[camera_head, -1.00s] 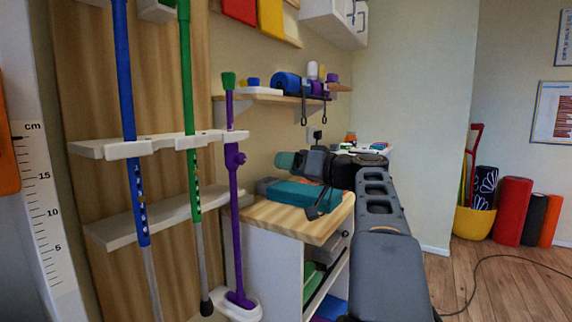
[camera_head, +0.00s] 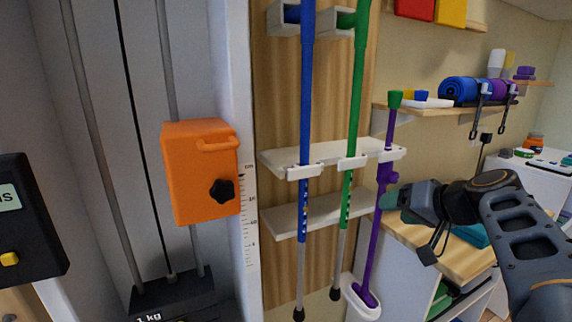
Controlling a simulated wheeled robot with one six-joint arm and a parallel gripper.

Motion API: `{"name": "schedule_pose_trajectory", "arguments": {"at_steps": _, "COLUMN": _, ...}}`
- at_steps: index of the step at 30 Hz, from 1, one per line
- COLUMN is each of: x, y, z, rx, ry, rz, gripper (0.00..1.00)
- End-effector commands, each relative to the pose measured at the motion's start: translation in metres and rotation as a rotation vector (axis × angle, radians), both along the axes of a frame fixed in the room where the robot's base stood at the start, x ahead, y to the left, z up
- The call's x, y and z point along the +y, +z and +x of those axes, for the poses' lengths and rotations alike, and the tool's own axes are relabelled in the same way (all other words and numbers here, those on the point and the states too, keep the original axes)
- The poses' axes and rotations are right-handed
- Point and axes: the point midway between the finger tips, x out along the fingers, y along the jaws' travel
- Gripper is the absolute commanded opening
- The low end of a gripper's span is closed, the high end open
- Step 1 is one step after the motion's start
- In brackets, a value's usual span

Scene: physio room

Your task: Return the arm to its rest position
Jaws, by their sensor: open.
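My arm comes in from the lower right, and its end, my gripper (camera_head: 391,200), points left beside the purple stick (camera_head: 376,230). Its teal-grey tip shows side-on, and I see nothing held in it. From this view I cannot tell whether it touches the stick; they overlap in the picture. The purple stick leans upright with its foot in a white cup (camera_head: 362,302). A wooden-topped cabinet (camera_head: 432,240) stands behind and below the arm.
A blue stick (camera_head: 305,120) and a green stick (camera_head: 353,120) stand in a white rack (camera_head: 275,160) on a wooden panel. An orange box with a black knob (camera_head: 200,172) is on the weight machine at left. A shelf (camera_head: 430,110) holds rolled mats (camera_head: 462,91).

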Motion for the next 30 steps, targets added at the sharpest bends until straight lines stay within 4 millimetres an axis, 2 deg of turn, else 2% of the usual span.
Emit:
{"name": "schedule_pose_trajectory", "arguments": {"at_steps": 1, "x": 0.016, "y": 0.024, "z": -0.008, "rx": 0.064, "ry": 0.012, "rz": -0.023, "gripper": 0.62}}
{"name": "schedule_pose_trajectory", "arguments": {"at_steps": 6, "x": 0.051, "y": 0.026, "z": -0.043, "rx": 0.271, "ry": 0.024, "rz": -0.137, "gripper": 0.62}}
{"name": "schedule_pose_trajectory", "arguments": {"at_steps": 12, "x": 0.074, "y": 0.035, "z": -0.089, "rx": 0.433, "ry": 0.037, "rz": -0.317, "gripper": 0.62}}
{"name": "schedule_pose_trajectory", "arguments": {"at_steps": 15, "x": 0.078, "y": 0.040, "z": -0.108, "rx": 0.477, "ry": 0.042, "rz": -0.404, "gripper": 0.62}}
{"name": "schedule_pose_trajectory", "arguments": {"at_steps": 21, "x": 0.080, "y": 0.046, "z": -0.135, "rx": 0.515, "ry": 0.053, "rz": -0.535, "gripper": 0.62}}
{"name": "schedule_pose_trajectory", "arguments": {"at_steps": 30, "x": 0.079, "y": 0.045, "z": -0.147, "rx": 0.521, "ry": 0.058, "rz": -0.602, "gripper": 0.62}}
